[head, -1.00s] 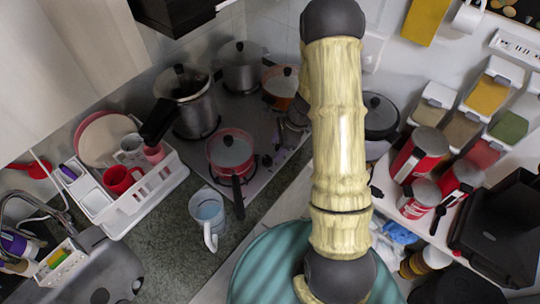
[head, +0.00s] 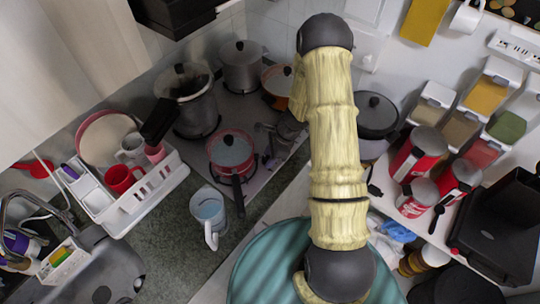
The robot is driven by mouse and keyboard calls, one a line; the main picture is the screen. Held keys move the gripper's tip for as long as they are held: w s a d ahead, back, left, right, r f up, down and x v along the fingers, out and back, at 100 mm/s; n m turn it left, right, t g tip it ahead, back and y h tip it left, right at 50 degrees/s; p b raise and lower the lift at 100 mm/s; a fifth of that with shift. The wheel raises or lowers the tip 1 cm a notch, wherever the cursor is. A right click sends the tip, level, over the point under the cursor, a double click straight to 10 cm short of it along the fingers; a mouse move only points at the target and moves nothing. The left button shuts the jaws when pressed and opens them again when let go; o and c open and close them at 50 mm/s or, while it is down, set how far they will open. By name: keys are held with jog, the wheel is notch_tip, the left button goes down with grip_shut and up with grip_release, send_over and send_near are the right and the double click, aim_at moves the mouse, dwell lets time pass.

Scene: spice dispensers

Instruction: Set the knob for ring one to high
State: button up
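The stove (head: 236,110) is a grey cooktop with several pots on it, seen from above in the head view. Its front edge runs diagonally at the lower right, where small dark knobs (head: 268,161) are hard to make out. I cannot tell which knob belongs to ring one or how it is set. My gripper (head: 268,128) is a grey shape over the right part of the stove, close to the front edge. The arm partly hides it. Its fingers are small and seem to point left. I cannot tell whether they are apart or touch a knob.
A red pan (head: 231,148) with its dark handle toward the front sits left of my gripper. An orange pot (head: 277,84) stands behind it, and a dark lidded pot (head: 376,116) stands right of my arm.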

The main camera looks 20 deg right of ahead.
jog(key=shift+c, duration=0.5)
jog(key=shift+f+b, duration=0.1)
jog(key=shift+b, duration=0.4)
jog(key=shift+f+m+t+b, duration=0.15)
jog(key=shift+m+t+b, duration=0.25)
jog(key=shift+m+b, duration=0.7)
jog(key=m+t+b, duration=0.1)
jog(key=m+b, duration=0.1)
jog(key=b, duration=0.3)
jog(key=shift+s+f+m+h+b, duration=0.1)
jog(key=shift+m+h+b, duration=0.2)
jog(key=shift+m+b, duration=0.1)
jog(key=m+t+b, duration=0.1)
jog(key=m+b, duration=0.2)
jog(key=b, duration=0.1)
jog(key=shift+s+a+h, duration=0.1)
jog(key=shift+s+h, duration=0.05)
jog(key=shift+h, duration=0.25)
jog(key=shift+r+m+t+h+b, duration=0.3)
jog(key=shift+r+m+b, duration=0.05)
jog(key=shift+m+b, duration=0.55)
jog(key=o, duration=1)
